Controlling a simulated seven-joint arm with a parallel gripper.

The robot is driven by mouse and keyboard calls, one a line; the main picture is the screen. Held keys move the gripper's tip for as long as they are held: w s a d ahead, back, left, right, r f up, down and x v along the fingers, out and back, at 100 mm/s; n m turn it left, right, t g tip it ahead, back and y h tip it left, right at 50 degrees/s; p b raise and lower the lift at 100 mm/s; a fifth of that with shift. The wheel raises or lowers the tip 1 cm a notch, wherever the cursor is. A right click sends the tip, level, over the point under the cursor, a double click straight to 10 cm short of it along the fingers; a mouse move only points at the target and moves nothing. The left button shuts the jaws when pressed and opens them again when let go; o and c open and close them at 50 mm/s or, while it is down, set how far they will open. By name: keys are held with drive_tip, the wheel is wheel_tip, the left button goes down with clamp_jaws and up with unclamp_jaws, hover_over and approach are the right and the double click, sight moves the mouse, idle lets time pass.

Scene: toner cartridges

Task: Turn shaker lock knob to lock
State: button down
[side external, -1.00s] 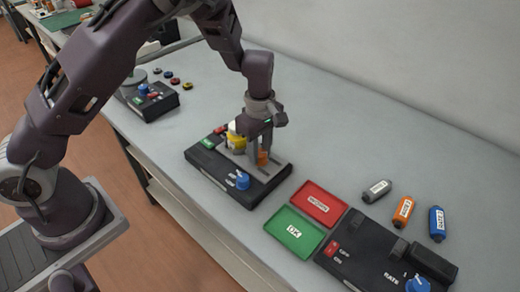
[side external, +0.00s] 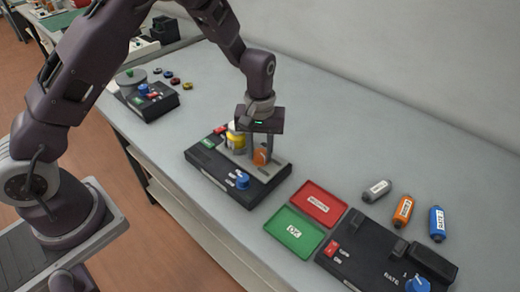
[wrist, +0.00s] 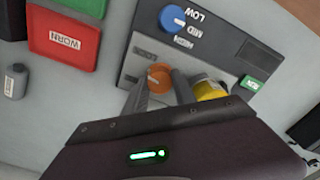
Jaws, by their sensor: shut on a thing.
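The orange lock knob (side external: 260,157) stands on the right part of the black shaker unit (side external: 262,192). In the wrist view the knob (wrist: 159,77) shows a small pale mark, with a label partly seen just above it on the grey plate. My gripper (side external: 261,148) points down over the unit, its two fingers shut on the knob from either side. In the wrist view the fingers (wrist: 160,86) flank it. I cannot tell which setting the mark points to. A yellow bottle with a white top (side external: 236,138) sits in the unit beside my fingers.
The unit has a blue speed knob (side external: 242,181) and a green button (side external: 208,143). A red WORN tray (side external: 318,203) and green OK tray (side external: 294,232) lie to the right, with a second black unit (side external: 375,252) and several cartridges beyond.

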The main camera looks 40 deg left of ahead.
sight(260, 153)
drive_tip(key=m, duration=0.7)
idle(0.6)
drive_tip(key=c, duration=1)
unclamp_jaws()
wheel_tip(260, 153, up, 7)
drive_tip(key=shift+r, duration=0.1)
